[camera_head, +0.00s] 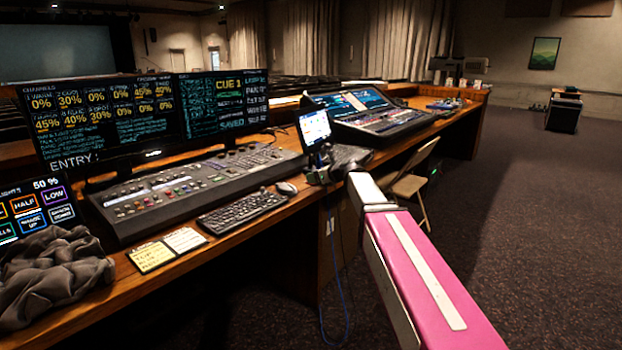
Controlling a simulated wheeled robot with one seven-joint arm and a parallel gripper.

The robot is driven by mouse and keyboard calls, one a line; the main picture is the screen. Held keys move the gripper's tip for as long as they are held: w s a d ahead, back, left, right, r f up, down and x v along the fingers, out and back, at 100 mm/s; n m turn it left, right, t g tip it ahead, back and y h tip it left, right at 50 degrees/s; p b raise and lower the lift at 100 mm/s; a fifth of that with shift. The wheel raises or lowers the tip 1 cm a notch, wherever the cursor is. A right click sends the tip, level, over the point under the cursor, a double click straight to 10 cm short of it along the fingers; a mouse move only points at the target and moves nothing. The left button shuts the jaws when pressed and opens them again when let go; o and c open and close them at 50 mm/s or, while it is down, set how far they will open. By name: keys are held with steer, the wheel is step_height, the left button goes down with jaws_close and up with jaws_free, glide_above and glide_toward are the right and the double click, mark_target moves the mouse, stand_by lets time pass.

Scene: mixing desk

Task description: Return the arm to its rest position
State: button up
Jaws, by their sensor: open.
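My arm, pink and white, reaches from the bottom right toward the desk (150,277). My gripper (318,165) is at the arm's far end, small and dark, over the desk's front edge beside the tablet (314,127). It looks open, with nothing seen between the fingers. Its fingertips are too small to make out clearly, and I cannot tell whether it touches the tablet or the dark things behind it.
On the desk are a lighting console (190,190), keyboard (243,210), mouse (287,188), note cards (152,256), crumpled grey cloth (50,275) and a mixing console (375,120). A folding chair (412,185) stands right of my gripper. Carpet (560,220) at right is clear.

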steer(key=v, duration=0.8)
steer(key=s+d+f+n+g+h, duration=0.2)
steer(key=s+d+f+n, duration=0.3)
steer(key=s+f+n, duration=0.3)
steer(key=s+d+f+n+g+h, duration=0.3)
steer(key=s+d+f+n+h, duration=0.2)
steer(key=s+f+n, duration=0.4)
steer(key=s+d+f+n+g+h, duration=0.3)
steer(key=s+d+f+n, duration=0.2)
steer(key=f, duration=1)
steer(key=s+n, duration=0.3)
steer(key=s, duration=0.2)
steer(key=shift+s+n+h, duration=0.25)
steer(key=shift+n+h, duration=0.05)
